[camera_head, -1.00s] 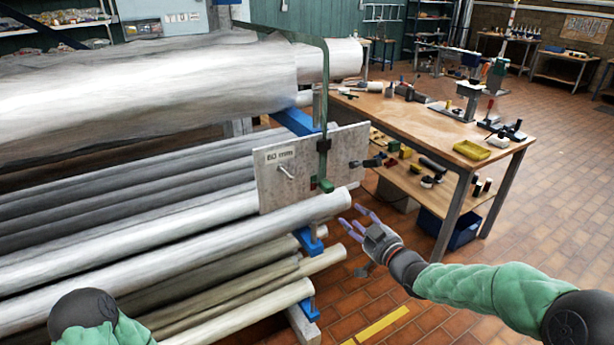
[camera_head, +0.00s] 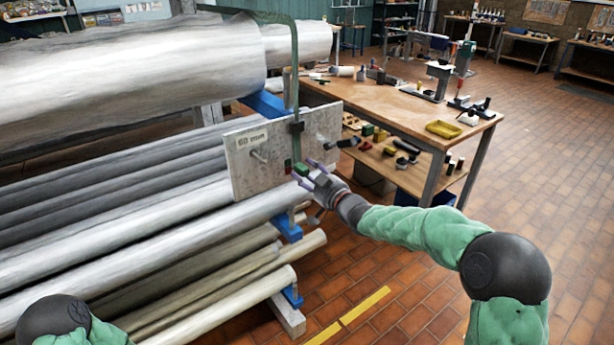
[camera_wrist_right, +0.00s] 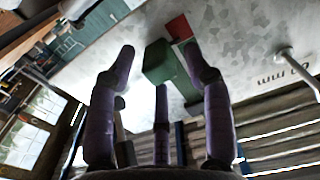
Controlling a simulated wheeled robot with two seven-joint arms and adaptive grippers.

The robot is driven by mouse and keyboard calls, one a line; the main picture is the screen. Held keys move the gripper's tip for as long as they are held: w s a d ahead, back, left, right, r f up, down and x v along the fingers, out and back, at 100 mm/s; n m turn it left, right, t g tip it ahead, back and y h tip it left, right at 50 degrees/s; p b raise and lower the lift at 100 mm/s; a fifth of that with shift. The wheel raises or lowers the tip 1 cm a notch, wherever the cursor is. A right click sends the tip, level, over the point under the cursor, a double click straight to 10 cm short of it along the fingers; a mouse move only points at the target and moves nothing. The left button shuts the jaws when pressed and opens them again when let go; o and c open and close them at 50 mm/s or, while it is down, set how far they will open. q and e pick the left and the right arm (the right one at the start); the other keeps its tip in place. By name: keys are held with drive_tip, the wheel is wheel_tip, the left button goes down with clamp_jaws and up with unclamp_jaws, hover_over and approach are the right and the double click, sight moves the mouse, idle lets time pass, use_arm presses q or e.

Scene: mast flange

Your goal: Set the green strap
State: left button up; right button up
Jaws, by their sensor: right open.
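The green strap (camera_head: 295,70) runs over the top of the upper pipes and hangs down in front of a grey metal plate (camera_head: 240,178) marked "60 mm". A dark buckle sits on the strap at the plate's upper edge. The strap's green end block (camera_head: 301,169) hangs low on the plate, with a small red patch beside it. My right gripper (camera_head: 309,176) is open at this end. In the right wrist view its purple fingers stand around the green block (camera_wrist_right: 159,63), with no clear grip on it. My left gripper is out of view; only part of that arm shows.
Large metal pipes (camera_head: 130,85) lie stacked on a rack with blue supports (camera_head: 290,228). Pegs project from the plate. Open tiled floor lies at the right.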

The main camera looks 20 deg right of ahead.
drive_tip(key=shift+w, duration=0.1)
clamp_jaws()
unclamp_jaws()
drive_tip(key=v, duration=1.2)
